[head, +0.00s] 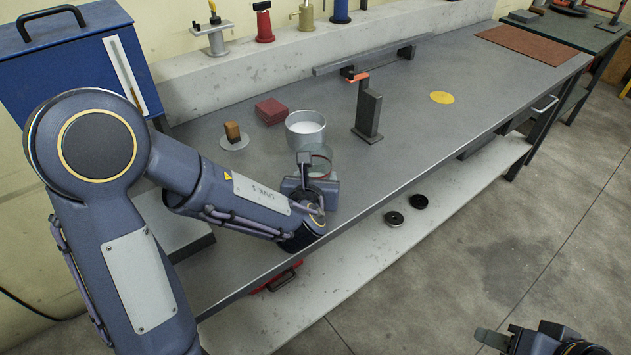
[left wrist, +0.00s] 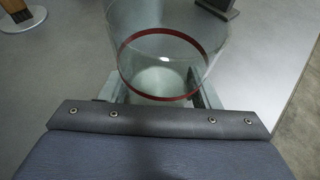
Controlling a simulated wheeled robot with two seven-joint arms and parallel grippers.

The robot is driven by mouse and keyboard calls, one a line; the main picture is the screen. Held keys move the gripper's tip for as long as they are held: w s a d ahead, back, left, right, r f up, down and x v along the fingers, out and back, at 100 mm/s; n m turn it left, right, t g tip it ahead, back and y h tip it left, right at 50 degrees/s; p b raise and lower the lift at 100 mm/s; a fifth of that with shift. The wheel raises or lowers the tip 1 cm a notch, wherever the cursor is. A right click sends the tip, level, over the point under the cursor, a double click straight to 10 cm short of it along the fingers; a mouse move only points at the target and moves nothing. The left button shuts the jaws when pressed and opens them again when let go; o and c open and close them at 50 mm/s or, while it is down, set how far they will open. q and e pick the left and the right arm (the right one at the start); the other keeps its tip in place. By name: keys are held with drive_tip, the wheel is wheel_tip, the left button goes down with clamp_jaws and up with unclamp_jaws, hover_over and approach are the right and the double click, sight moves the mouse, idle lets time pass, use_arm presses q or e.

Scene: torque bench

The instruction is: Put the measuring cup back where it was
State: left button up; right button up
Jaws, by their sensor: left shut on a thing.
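The measuring cup (head: 321,162) is clear with a red band; in the left wrist view it (left wrist: 170,62) stands between the fingers of my left gripper (left wrist: 160,98).
A flat yellow disc (head: 441,97) lies on open bench top (head: 420,140). A dark upright stand (head: 368,112) with an orange top is right of the pot.

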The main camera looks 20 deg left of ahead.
use_arm(q)
drive_tip(key=shift+f, duration=0.2)
drive_tip(key=shift+f, duration=0.15)
drive_tip(key=o, duration=1.2)
drive_tip(key=shift+c, duration=0.2)
